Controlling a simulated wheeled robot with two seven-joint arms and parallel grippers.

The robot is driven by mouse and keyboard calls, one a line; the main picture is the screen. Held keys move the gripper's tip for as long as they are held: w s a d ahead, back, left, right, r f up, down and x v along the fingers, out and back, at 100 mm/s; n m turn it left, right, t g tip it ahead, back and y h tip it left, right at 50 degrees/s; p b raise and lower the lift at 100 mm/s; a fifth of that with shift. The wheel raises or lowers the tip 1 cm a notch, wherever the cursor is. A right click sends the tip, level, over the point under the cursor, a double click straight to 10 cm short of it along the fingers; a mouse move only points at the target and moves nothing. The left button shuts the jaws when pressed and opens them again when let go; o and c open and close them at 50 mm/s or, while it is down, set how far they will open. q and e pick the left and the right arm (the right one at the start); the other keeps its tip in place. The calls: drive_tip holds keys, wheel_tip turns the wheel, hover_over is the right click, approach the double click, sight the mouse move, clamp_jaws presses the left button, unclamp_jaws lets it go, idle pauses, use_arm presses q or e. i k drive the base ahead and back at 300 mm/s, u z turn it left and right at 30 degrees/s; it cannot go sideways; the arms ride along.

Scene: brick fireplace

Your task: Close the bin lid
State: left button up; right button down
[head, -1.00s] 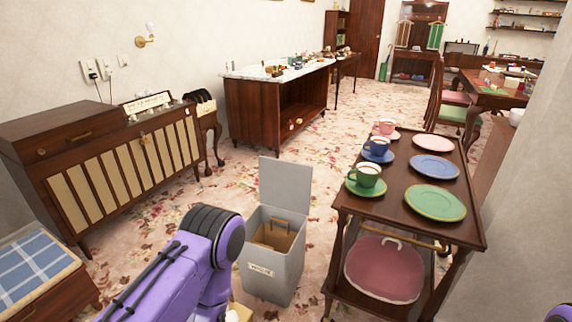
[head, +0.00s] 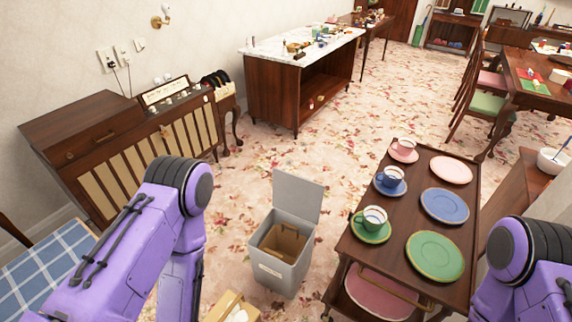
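The grey bin (head: 284,256) stands on the floral carpet near the middle of the head view. Its flat lid (head: 298,196) is raised, standing up at the back edge, so the bin is open. A brown item (head: 284,242) shows inside it. My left arm comes in from the left and bends downward beside the bin, apart from it; its gripper is not in view. My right arm shows at the lower right, in front of the trolley's right side; its gripper is also out of view.
A wooden trolley (head: 403,200) with cups and plates stands close to the right of the bin. A wooden cabinet (head: 125,152) is along the left wall. An open box (head: 232,308) lies on the floor in front of the bin. Carpet behind the bin is clear.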

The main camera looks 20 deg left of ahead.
sight(300, 197)
drive_tip(key=z, duration=0.25)
drive_tip(key=i, duration=0.9)
drive_tip(key=z, duration=0.55)
